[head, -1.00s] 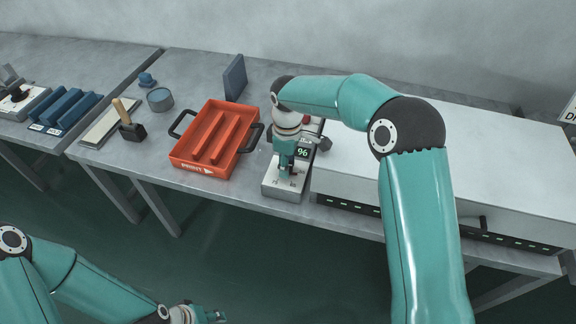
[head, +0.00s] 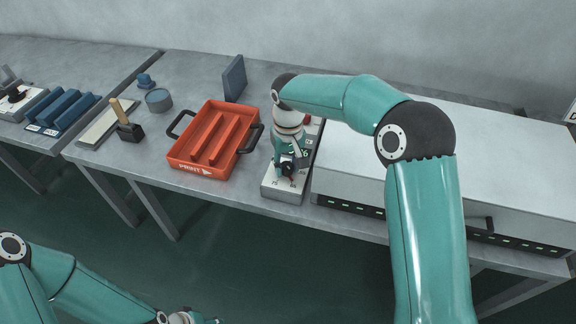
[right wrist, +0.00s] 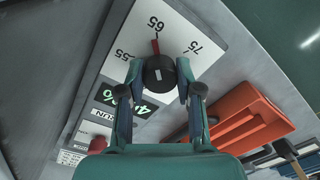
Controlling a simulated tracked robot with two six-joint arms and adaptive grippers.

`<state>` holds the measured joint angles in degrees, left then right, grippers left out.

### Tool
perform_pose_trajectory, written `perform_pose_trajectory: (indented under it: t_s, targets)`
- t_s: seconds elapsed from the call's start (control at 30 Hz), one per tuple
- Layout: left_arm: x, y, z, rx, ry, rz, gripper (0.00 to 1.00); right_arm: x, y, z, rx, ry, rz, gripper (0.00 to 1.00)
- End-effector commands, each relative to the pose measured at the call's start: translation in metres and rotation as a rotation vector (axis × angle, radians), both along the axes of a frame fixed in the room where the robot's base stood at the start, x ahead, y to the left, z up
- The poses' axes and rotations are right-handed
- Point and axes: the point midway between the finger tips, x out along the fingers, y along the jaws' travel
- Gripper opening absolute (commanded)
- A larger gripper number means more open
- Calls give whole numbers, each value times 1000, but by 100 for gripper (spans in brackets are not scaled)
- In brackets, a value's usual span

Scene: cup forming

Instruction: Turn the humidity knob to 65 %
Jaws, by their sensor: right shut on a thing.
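The black humidity knob (right wrist: 159,74) sits on a light control panel (right wrist: 111,68) in the right wrist view. Its red pointer (right wrist: 155,45) points at or very near the 65 mark, between 55 and 75. My right gripper (right wrist: 160,82) is shut on the knob, one finger on each side. In the head view my right gripper (head: 287,163) is over the control box (head: 279,190), hiding much of it. The green display (right wrist: 127,103) is partly covered by a finger, so its reading is unclear. My left gripper (head: 190,318) is cut off at the bottom edge.
An orange tray (head: 172,160) with black handles stands left of the control box. A large white-topped machine (head: 490,150) stands to its right. A hammer-like tool (head: 130,131), a round grey pot (head: 158,99) and a dark upright block (head: 234,78) are farther left and back.

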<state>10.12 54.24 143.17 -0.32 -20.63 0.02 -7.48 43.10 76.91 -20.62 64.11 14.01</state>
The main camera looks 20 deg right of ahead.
Motion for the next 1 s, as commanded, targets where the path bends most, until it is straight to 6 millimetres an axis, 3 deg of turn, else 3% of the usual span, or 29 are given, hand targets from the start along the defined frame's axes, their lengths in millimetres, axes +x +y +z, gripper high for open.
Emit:
perform_pose_trajectory:
  t_s: [0.3, 0.73, 0.77, 0.9, 1.0]
  targets:
    - [0, 0, -3, 0, 0, 0, 40, 0, 0, 0, 0, 1, -99, 0]
    - [0, 0, -3, 0, 0, 0, 40, 0, 0, 0, 0, 1, -110, 0]
    - [0, 0, -3, 0, 0, 0, 40, 0, 0, 0, 0, 1, -110, 36]
    - [0, 0, -3, 0, 0, 0, 40, 0, 0, 0, 0, 1, -109, 60]
    - [0, 0, -3, 0, 0, 0, 40, 0, 0, 0, 0, 1, -109, 60]
